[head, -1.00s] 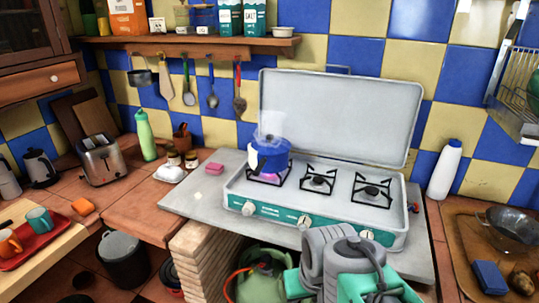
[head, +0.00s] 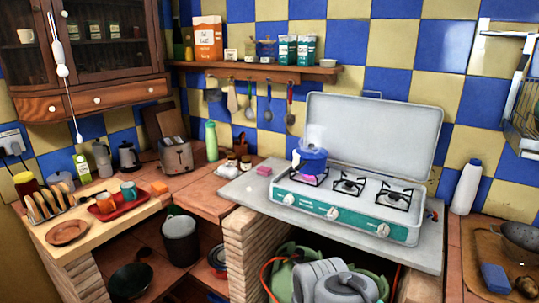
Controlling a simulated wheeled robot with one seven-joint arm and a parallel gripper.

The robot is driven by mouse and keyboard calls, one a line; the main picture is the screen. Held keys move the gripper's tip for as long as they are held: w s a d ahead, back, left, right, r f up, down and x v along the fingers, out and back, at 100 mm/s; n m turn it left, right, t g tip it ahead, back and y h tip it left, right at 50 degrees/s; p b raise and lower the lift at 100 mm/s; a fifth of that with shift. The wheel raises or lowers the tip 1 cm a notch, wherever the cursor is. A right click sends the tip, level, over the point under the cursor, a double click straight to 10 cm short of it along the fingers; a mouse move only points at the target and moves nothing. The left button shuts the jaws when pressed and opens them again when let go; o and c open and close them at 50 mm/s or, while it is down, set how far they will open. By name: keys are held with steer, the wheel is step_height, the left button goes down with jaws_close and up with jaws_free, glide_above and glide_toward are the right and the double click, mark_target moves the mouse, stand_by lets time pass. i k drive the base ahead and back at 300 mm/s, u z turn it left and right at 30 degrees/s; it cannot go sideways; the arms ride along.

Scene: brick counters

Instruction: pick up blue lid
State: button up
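A blue pot (head: 312,161) stands on the left burner of the white camping stove (head: 330,205), with pale steam rising above it. Its top is blurred by the steam, so I cannot tell whether a blue lid sits on it. I cannot make out a separate blue lid elsewhere. Grey parts of my own arm show at the bottom centre, below the stove front. My gripper's fingers are not in view.
The stove's raised cover (head: 372,135) stands behind the burners. A white bottle (head: 466,188) stands right of the stove. A pink sponge (head: 264,171) and jars are to its left. A shelf with hanging utensils (head: 268,100) runs along the wall above.

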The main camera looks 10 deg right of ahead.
mark_target(325, 153)
steer(key=u, duration=0.25)
steer(key=i, duration=0.85)
